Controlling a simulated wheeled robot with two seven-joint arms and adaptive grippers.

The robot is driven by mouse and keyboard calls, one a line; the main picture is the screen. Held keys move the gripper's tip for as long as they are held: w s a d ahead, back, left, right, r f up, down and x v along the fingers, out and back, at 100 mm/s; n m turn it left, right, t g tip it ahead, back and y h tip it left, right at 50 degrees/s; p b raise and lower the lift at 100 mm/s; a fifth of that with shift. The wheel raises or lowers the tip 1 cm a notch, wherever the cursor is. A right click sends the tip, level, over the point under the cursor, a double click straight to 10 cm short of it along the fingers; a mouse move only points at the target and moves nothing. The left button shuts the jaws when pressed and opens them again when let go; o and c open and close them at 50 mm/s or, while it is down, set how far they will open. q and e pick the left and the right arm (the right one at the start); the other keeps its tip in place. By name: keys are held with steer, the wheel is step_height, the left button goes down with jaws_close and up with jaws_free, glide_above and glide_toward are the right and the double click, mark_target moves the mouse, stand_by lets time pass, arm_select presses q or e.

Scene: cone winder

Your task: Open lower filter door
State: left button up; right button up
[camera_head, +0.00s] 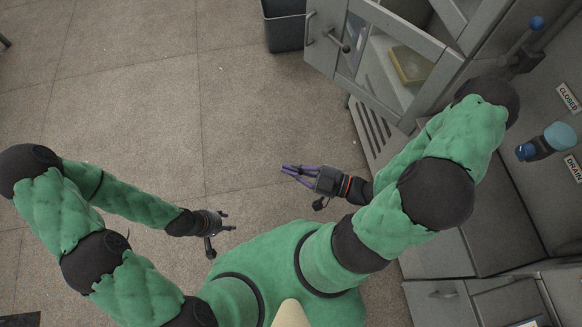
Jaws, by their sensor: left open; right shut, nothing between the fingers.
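My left gripper (226,221) is open and empty over the floor, further left, away from the cabinet.
A dark grey bin (284,28) stands at the top, left of the cabinet. A slotted panel (371,128) lies below the door.

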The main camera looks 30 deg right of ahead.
steer(key=o, duration=0.6)
steer(key=shift+c, duration=0.2)
steer(key=shift+d, duration=0.15)
steer(key=v, duration=1.1)
steer(key=shift+s+d, duration=0.2)
steer(key=shift+s, duration=0.15)
